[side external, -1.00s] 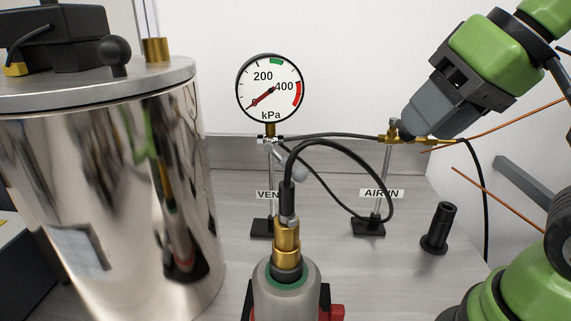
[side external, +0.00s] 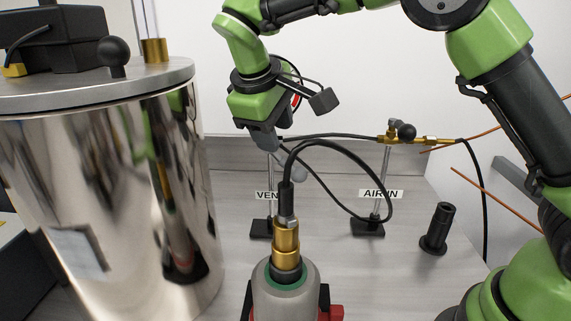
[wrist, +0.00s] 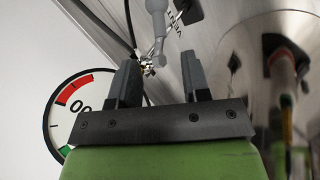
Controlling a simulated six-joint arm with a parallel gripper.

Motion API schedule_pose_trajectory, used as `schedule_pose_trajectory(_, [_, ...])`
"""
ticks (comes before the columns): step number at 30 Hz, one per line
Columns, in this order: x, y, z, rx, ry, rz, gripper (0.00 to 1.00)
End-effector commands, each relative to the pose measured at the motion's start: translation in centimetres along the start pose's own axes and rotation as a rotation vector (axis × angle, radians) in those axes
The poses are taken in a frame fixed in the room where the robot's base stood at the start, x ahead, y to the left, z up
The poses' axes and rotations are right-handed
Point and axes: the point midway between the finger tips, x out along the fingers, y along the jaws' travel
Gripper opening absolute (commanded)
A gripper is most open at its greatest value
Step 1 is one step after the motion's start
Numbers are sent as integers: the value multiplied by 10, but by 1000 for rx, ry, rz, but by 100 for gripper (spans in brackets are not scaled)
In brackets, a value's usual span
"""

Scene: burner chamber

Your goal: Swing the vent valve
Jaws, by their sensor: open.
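The vent valve sits on a thin post behind the "VENT" label (side external: 267,196).
The pressure gauge (wrist: 75,115) is close beside my gripper. A shiny steel vessel (side external: 120,200) stands left. A looped black hose (side external: 345,150) crosses in front. The "AIR IN" valve (side external: 402,132) and a black peg (side external: 438,230) stand right.

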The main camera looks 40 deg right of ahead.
Motion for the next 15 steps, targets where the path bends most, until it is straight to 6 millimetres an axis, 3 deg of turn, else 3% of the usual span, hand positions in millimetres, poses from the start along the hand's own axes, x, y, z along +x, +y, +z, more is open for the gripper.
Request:
schedule_pose_trajectory(9, [56,0,2,1,-6,-2,43])
schedule_pose_trajectory(15, [84,0,1,3,-1,-1,43])
